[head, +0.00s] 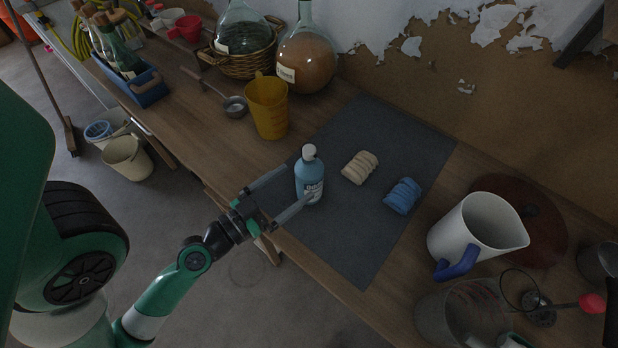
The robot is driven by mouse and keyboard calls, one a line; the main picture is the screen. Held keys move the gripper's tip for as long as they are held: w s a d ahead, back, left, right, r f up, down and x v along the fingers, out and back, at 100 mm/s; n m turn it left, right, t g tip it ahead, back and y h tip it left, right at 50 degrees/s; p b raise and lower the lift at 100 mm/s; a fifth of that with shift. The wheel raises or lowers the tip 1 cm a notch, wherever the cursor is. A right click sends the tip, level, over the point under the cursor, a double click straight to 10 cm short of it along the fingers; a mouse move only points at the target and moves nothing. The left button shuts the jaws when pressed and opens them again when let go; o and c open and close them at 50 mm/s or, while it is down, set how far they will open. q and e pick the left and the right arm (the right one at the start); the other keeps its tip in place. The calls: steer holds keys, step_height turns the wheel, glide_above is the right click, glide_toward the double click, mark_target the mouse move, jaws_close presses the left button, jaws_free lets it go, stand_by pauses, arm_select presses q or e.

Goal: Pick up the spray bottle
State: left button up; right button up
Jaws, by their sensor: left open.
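My right gripper does not show.
A cream bundle (360,168) and a blue bundle (403,196) lie right of the bottle. A yellow jug (268,107) stands behind left. A white pitcher (476,232) stands at right. Glass demijohns (306,60) stand at the back. The mat's front part is clear.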

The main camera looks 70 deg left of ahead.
mark_target(298, 178)
arm_select(q)
steer(key=w, duration=0.1)
steer(key=w+p, duration=0.1)
steer(key=w+a+r, duration=0.1)
steer(key=shift+a+p, duration=0.1)
steer(key=shift+p, duration=0.25)
steer(key=shift+w+a+f, duration=0.1)
steer(key=shift+w+f, duration=0.1)
steer(key=shift+w, duration=0.1)
steer(key=shift+f, duration=0.15)
steer(key=p+x, duration=0.2)
steer(key=x, duration=0.2)
steer(key=shift+w+a+p, duration=0.15)
steer(key=shift+p, duration=0.15)
steer(key=shift+w+a, duration=0.15)
steer(key=shift+w, duration=0.2)
steer(key=shift+f, duration=0.15)
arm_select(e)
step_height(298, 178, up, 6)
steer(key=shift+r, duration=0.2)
arm_select(q)
steer(key=shift+s, duration=0.1)
steer(key=shift+c, duration=0.6)
jaws_close()
